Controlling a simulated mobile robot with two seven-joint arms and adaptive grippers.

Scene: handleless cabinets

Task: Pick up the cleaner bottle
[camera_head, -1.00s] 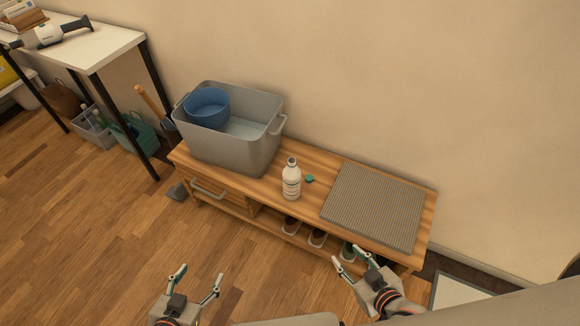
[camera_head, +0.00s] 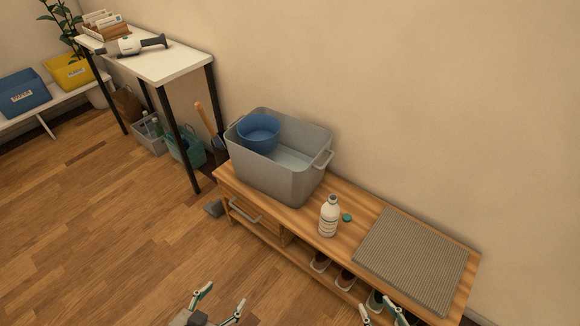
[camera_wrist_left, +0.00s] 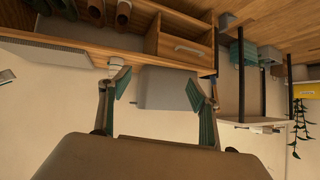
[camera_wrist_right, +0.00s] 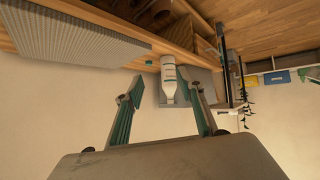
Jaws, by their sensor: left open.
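The cleaner bottle (camera_head: 329,217), white with a pale label, stands upright on the wooden bench (camera_head: 297,221), between a grey bin and a ribbed mat. It also shows in the right wrist view (camera_wrist_right: 168,80), upside down and beyond the fingers. A small teal cap (camera_head: 347,217) lies beside it. My left gripper (camera_head: 221,302) is open and empty, in front of the bench at the bottom of the head view. My right gripper (camera_head: 382,318) is partly cut off by the bottom edge there; in the right wrist view (camera_wrist_right: 166,92) its fingers are apart with nothing between them, away from the bottle.
The grey bin (camera_head: 262,171) holding a blue bucket (camera_head: 258,133) stands left of the bottle. The ribbed mat (camera_head: 415,258) covers the bench's right end. Shoes sit on the shelf below. A white table (camera_head: 155,63) stands at the left; the floor in front is clear.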

